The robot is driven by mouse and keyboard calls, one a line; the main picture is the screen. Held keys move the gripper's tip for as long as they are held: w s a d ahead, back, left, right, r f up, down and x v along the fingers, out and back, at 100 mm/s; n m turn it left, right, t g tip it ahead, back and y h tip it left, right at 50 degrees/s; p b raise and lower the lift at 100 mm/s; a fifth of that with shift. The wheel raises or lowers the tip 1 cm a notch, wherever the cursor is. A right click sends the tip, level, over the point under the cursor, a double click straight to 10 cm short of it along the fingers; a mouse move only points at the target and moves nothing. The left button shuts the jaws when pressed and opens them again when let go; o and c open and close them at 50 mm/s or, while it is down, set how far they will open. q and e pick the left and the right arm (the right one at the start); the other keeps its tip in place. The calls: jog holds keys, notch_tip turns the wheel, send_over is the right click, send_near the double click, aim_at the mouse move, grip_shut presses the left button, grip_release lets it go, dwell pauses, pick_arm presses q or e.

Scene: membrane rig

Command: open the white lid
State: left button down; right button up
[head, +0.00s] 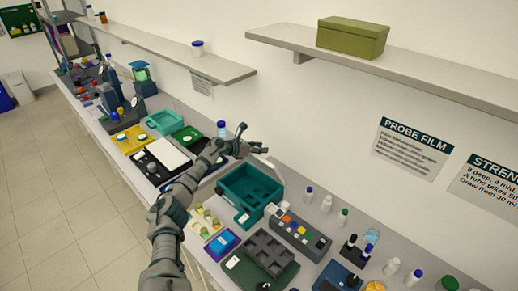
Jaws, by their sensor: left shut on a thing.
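The white lid (273,169) shows as a pale, curved edge at the back of a teal box (236,187). It stands raised, and the box's inside is in view from above. My left gripper (256,148) is shut on the lid's upper edge, above and behind the box. My left forearm and wrist hide the lid's left part and the exact contact. My right gripper is not in view.
A grey button panel (299,232) and a dark compartment tray (268,254) stand in front and to the right. Several bottles (326,203) stand along the wall. A shelf (400,70) with a green box (352,38) hangs above.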

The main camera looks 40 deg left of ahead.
pick_arm(q)
jog(key=shift+d+f, duration=0.25)
jog(key=shift+f, duration=0.35)
jog(key=c, duration=1.1)
grip_release()
jog(key=o, duration=0.4)
jog(key=shift+f, duration=0.1)
jog(key=shift+w+a, duration=0.1)
jog(key=shift+w, duration=0.05)
